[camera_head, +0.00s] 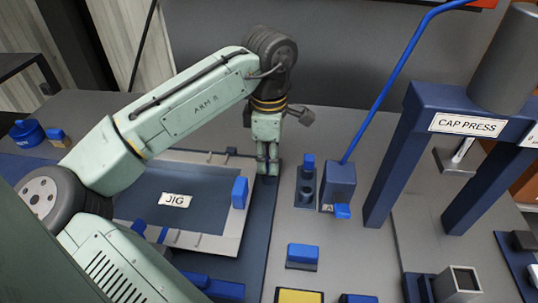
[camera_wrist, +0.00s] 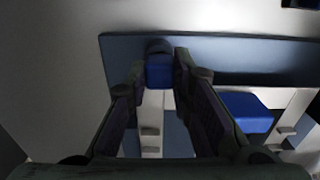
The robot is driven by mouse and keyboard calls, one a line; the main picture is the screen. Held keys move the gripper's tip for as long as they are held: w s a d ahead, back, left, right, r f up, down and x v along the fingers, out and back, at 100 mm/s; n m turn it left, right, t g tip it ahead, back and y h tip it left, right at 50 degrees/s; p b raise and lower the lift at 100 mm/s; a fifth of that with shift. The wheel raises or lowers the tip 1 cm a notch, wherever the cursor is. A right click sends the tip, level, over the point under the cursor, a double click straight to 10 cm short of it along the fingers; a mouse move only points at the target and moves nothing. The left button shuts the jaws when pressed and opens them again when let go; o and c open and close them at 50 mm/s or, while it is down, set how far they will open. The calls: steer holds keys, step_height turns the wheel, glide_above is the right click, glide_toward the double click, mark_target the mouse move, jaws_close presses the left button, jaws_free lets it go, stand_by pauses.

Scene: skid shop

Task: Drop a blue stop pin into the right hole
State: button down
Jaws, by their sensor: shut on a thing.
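My gripper (camera_head: 267,167) points down over the far right corner of the jig (camera_head: 232,241), with its fingers shut. The wrist view shows a blue stop pin (camera_wrist: 159,72) held between the fingertips (camera_wrist: 160,75); in the head view the fingers hide most of it. I cannot tell if its lower end touches anything below. A blue block (camera_head: 239,192) stands on the jig's right side, and it also shows in the wrist view (camera_wrist: 246,111). Another blue pin (camera_head: 308,162) stands in a dark holder (camera_head: 305,193) to the right. I cannot make out the right hole.
A blue lever post (camera_head: 338,188) with a long handle stands right of the pin holder. The blue cap press (camera_head: 395,150) is farther right. A blue block (camera_head: 302,252) and a yellow pad (camera_head: 300,296) lie in front. Bare grey bench lies behind my gripper.

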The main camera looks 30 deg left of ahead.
steer(key=c, duration=1.3)
jaws_free()
steer(key=shift+c, duration=0.2)
steer(key=shift+o, duration=0.2)
steer(key=o, duration=0.4)
steer(key=shift+c, duration=0.2)
steer(key=shift+r, duration=0.1)
steer(key=shift+r+p, duration=2.35)
steer(key=shift+r, duration=0.05)
steer(key=shift+r+p, duration=0.4)
steer(key=shift+r, duration=0.6)
